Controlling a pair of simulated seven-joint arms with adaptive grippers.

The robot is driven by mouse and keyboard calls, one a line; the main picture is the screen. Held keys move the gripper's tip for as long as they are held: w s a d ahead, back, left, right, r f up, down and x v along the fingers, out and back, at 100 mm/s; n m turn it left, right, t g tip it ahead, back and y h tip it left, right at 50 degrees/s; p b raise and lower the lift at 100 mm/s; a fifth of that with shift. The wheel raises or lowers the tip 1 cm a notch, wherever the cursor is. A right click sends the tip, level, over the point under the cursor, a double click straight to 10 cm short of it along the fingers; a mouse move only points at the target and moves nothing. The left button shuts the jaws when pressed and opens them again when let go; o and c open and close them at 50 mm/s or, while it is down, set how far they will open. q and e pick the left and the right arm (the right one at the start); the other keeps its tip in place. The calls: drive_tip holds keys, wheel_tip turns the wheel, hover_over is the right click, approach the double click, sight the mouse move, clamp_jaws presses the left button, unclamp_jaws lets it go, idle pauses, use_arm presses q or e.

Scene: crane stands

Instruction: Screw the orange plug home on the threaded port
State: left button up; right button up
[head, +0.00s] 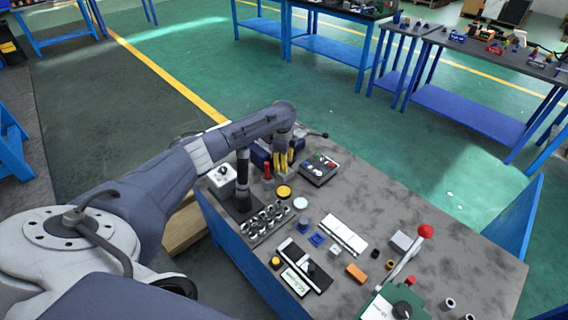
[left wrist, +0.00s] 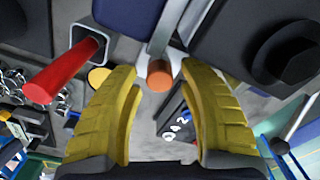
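My left gripper (head: 283,162) is over the back left part of the workbench, with its yellow fingers pointing down. In the left wrist view its two fingers (left wrist: 160,76) are spread apart with nothing gripped. The orange plug (left wrist: 159,74) shows as a small round end between the fingertips, apart from both. A grey bar and pale surfaces lie around it. I cannot make out the threaded port or whether the plug sits on it. In the head view the gripper hides this spot. My right gripper is not in view.
A red cylinder (left wrist: 58,78) stands close to the left finger; it shows in the head view (head: 267,171). A button panel (head: 319,168) lies right of the gripper. A yellow disc (head: 284,191), metal parts (head: 264,222) and a red-knobbed lever (head: 425,231) are nearer. The bench's right side is clearer.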

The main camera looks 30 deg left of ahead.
use_arm(q)
drive_tip(key=shift+s+d+f, duration=0.2)
drive_tip(key=shift+s+f, duration=0.2)
drive_tip(key=shift+f, duration=0.15)
drive_tip(key=shift+w+a+r, duration=0.1)
drive_tip(key=shift+a+r, duration=0.05)
drive_tip(key=shift+r, duration=1.2)
drive_tip(key=shift+w+a+r, duration=0.1)
drive_tip(key=shift+r, duration=1.2)
drive_tip(key=shift+r, duration=0.15)
